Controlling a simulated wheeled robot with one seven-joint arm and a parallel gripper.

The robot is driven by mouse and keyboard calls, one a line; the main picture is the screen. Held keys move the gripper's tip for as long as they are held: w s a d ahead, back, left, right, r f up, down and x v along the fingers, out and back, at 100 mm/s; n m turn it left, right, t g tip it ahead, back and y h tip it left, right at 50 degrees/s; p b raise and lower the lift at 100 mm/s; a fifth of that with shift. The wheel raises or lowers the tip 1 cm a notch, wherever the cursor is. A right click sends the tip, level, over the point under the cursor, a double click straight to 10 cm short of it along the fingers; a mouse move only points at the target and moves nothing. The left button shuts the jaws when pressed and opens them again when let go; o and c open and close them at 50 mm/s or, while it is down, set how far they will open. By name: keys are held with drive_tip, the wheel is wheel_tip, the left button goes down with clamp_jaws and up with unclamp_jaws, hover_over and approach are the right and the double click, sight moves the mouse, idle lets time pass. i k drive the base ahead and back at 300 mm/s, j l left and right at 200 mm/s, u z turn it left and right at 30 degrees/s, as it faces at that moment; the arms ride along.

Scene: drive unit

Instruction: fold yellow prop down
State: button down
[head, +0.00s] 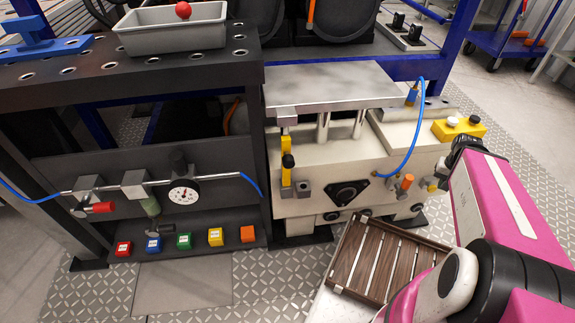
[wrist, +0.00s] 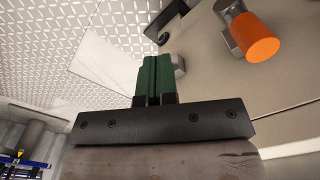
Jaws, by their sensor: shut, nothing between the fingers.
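The yellow prop (head: 286,172) is an upright yellow bar with a black knob, at the left front of the pale machine. It stands below the left end of the raised metal plate (head: 335,88). In the wrist view my gripper (wrist: 154,62) shows as green fingers held together, with nothing between them. An orange knob (wrist: 258,36) is to the right of the fingers and apart from them. In the head view my magenta arm is at the right, and the fingers cannot be made out. The yellow prop cannot be made out in the wrist view.
A blue hose (head: 418,125), an orange knob (head: 406,183) and a yellow block (head: 458,129) are on the machine's right side. A slatted wooden crate (head: 338,262) is in front. Left is a dark bench with coloured buttons (head: 184,241) and a gauge (head: 183,193).

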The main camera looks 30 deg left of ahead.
sight(288, 161)
drive_tip(key=l+u, duration=0.3)
drive_tip(key=u, duration=0.15)
drive_tip(key=l+u, duration=0.3)
drive_tip(key=u, duration=0.15)
drive_tip(key=k+l+u, duration=0.15)
drive_tip(key=u, duration=0.3)
drive_tip(key=l, duration=0.1)
